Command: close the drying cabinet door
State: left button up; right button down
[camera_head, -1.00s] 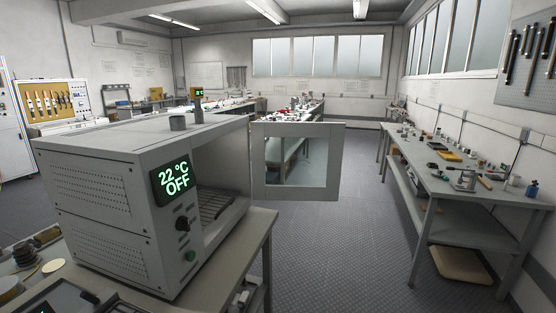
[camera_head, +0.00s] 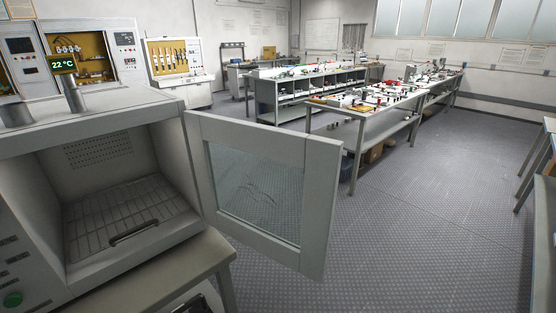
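The drying cabinet (camera_head: 172,108) stands on a table at the left of the head view. Its door (camera_head: 318,207), a pale frame around a glass pane, is wide open. The door hangs from the right side of the cabinet opening and sticks out over the floor to the right. Inside the cabinet is a wire rack (camera_head: 120,215) with a dark handle at its front. Neither of my grippers shows in the view.
The cabinet's table (camera_head: 205,262) has its corner below the cabinet. Workbenches with small items (camera_head: 350,108) stand behind the door. Another table (camera_head: 548,135) is at the right edge. The floor (camera_head: 430,215) right of the door is clear.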

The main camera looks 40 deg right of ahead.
aim_at(321, 158)
jog(key=l+u, duration=0.2)
jog(key=l, duration=0.35)
jog(key=l+u, duration=0.2)
jog(key=l, duration=0.4)
jog(key=l+u, duration=0.2)
jog(key=l, duration=0.35)
jog(key=k+l+u, duration=0.15)
jog(key=l, duration=0.4)
jog(key=l+u, duration=0.2)
jog(key=l, duration=0.35)
jog(key=k, duration=0.35)
